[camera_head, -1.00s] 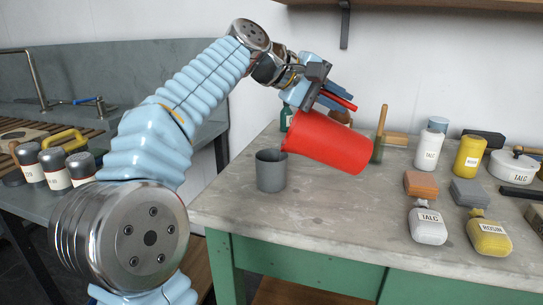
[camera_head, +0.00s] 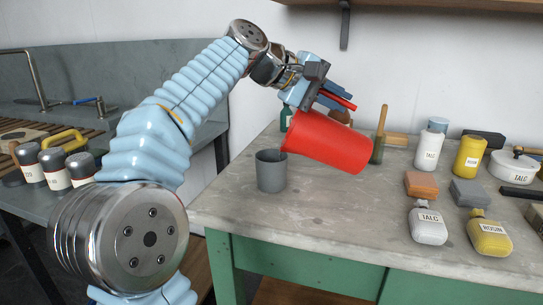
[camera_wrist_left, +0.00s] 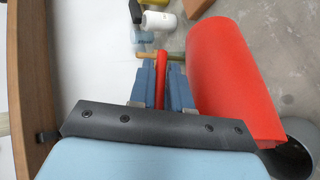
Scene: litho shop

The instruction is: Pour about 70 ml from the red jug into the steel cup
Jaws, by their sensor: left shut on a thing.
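My left gripper (camera_head: 335,98) is shut on the jug's handle, which shows between the fingers in the left wrist view (camera_wrist_left: 160,78). The jug body (camera_wrist_left: 232,75) is beside the fingers there. I cannot see any liquid or the cup's inside level. My right gripper is not in view.
A wooden-handled tool (camera_head: 381,130) stands behind the jug.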

